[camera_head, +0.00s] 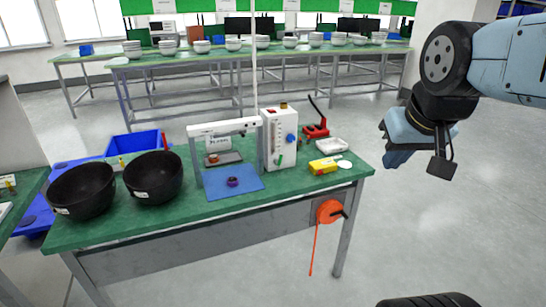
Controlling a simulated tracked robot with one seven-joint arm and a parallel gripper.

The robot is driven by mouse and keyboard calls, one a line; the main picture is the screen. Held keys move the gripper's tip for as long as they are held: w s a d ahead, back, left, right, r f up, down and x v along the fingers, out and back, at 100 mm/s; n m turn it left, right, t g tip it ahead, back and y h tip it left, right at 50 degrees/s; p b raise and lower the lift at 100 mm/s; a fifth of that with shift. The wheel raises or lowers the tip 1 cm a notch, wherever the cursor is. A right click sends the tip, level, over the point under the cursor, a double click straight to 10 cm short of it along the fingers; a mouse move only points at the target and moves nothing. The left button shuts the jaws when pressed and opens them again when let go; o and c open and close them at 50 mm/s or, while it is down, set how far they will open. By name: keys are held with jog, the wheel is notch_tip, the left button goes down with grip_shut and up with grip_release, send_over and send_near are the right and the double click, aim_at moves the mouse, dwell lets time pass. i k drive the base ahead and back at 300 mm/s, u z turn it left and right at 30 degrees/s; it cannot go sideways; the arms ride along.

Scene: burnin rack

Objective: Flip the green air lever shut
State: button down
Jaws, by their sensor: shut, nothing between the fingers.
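A small green lever (279,159) shows low on the front of a white upright box (276,139), which stands on the green-topped bench. It is too small to tell exactly how its handle is turned. A blue knob (291,138) sits above it on the same box. My gripper (393,162) is at the upper right, in the air over open floor, well to the right of the box and apart from it. Nothing hides the lever.
The green bench (110,228) also holds two black bowls (152,178), a blue mat (234,184), a red tool (316,131), a yellow box (323,166) and a white tray (331,145). An orange reel (328,211) hangs at its front right. Floor right of the bench is clear.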

aim_at(278, 163)
jog(key=u, duration=0.05)
jog(key=i, duration=1)
jog(key=u, duration=0.05)
